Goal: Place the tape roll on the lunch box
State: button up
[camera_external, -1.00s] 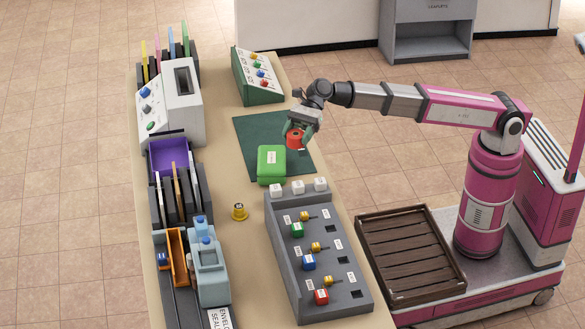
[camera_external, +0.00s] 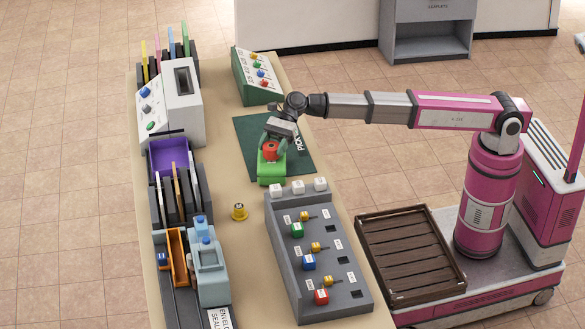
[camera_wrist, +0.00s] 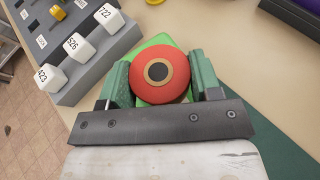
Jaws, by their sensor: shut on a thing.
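The red tape roll (camera_external: 271,151) is between the fingers of my gripper (camera_external: 272,146), which is shut on it. In the wrist view the roll (camera_wrist: 158,74) shows its round face and tan core between the two green fingers of my gripper (camera_wrist: 158,82). The green lunch box (camera_external: 271,173) lies on the table, and the roll is over its top. In the wrist view the lunch box (camera_wrist: 151,42) is mostly hidden behind the roll. I cannot tell whether the roll touches the lid.
A dark green mat (camera_external: 300,150) lies under and beside the lunch box. A grey key panel (camera_external: 315,255) with white blocks stands just in front. A green sloped box (camera_external: 258,75) stands behind. A purple tray (camera_external: 170,158) and a yellow stamp (camera_external: 239,211) are to the left.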

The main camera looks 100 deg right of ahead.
jog(key=shift+f, duration=0.3)
jog(key=shift+f, duration=0.15)
jog(key=o, duration=0.9)
jog(key=shift+s+d+r, duration=0.1)
jog(key=shift+r, duration=0.1)
jog(key=v, duration=1.1)
jog(key=shift+s+d+r, duration=0.15)
jog(key=shift+d+r, duration=0.05)
jog(key=shift+d, duration=0.1)
